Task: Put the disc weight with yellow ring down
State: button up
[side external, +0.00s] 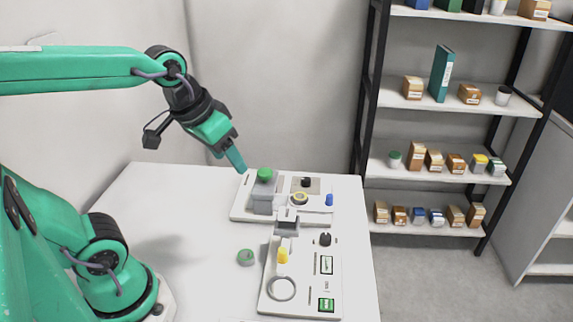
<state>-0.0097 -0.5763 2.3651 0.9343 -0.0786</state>
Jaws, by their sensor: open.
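The disc weight with yellow ring (300,198) lies on the far white panel (240,210), right of a grey block with a green top (264,175). My gripper (238,162) is in the air, up and to the left of that block, with its fingers pointing down to the right. It is apart from the disc weight and nothing shows between its fingers. The gap between the fingers is too small to make out.
The white table (190,200) is clear on its left. A green round piece (246,257) lies in its middle. A near panel (305,262) bears a yellow piece (283,255), a ring (281,288) and a black knob (325,239). A blue piece (329,200) stands right of the disc weight.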

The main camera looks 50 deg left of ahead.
jog(key=shift+s+d+f+m+t, duration=0.1)
jog(key=shift+s+f+m+t, duration=0.2)
jog(key=shift+s, duration=0.6)
jog(key=shift+s+d+f+m+t, duration=0.1)
jog(key=shift+s+f+m, duration=0.2)
jog(key=shift+s, duration=0.55)
